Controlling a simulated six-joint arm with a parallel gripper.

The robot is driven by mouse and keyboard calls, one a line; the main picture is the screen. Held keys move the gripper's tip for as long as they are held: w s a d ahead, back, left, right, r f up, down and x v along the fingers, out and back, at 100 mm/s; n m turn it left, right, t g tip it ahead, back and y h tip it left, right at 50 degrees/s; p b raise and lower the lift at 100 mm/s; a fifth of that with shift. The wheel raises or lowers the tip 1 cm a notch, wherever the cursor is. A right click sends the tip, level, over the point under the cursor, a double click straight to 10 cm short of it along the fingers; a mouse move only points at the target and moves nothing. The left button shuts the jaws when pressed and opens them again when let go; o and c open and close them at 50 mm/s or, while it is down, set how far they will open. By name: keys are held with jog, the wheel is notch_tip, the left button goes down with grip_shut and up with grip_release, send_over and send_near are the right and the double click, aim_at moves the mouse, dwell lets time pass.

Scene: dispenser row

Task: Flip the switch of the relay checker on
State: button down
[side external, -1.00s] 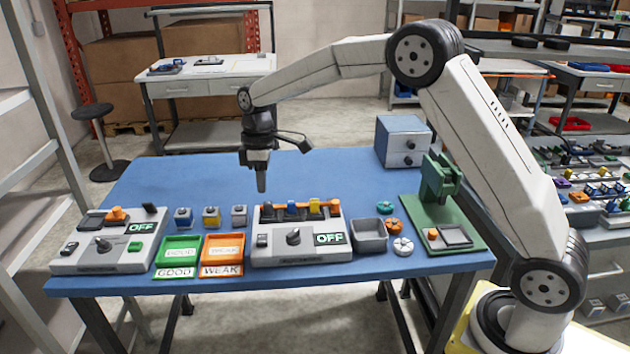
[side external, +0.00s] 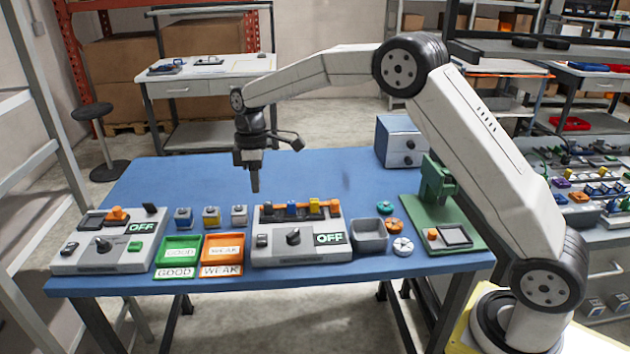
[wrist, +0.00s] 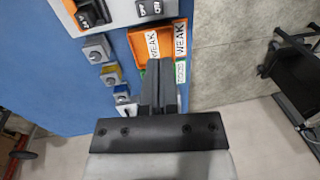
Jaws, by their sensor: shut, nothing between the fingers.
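Two grey checker boxes stand on the blue table, and both displays read OFF. The middle box (side external: 272,252) holds a row of coloured pieces, with a dark knob (side external: 293,236) and a small dark rocker switch (side external: 262,241) on its front. The left box (side external: 80,262) has an orange piece, a dark knob and a green button. I cannot read which one is named relay checker. My gripper (side external: 255,190) is shut and empty, pointing down above the table behind the middle box, touching nothing. In the wrist view its fingers (wrist: 160,85) partly hide the trays.
A green GOOD tray (side external: 162,260) and an orange WEAK tray (side external: 207,256) lie between the boxes. Several small blocks (side external: 211,217) stand behind them. A grey bin (side external: 383,236), round pieces and a green press (side external: 437,190) are at the right. The table's back is mostly clear.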

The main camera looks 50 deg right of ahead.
aim_at(262, 239)
jog(key=f, duration=0.4)
jog(key=s+a+f, duration=0.1)
jog(key=f, duration=0.8)
jog(key=shift+s+a, duration=0.15)
jog(key=shift+f, duration=0.1)
jog(key=shift+s+f+h, duration=0.1)
jog(key=shift+f+h, duration=0.1)
jog(key=shift+h, duration=0.1)
dwell(0.3)
jog(key=shift+w+d+r, duration=0.25)
jog(key=shift+w+d, duration=0.2)
jog(key=shift+w, duration=0.05)
jog(key=shift+r, duration=0.1)
notch_tip(262, 239, up, 14)
jog(key=s+a, duration=0.1)
jog(key=shift+s+a, duration=0.15)
dwell(0.7)
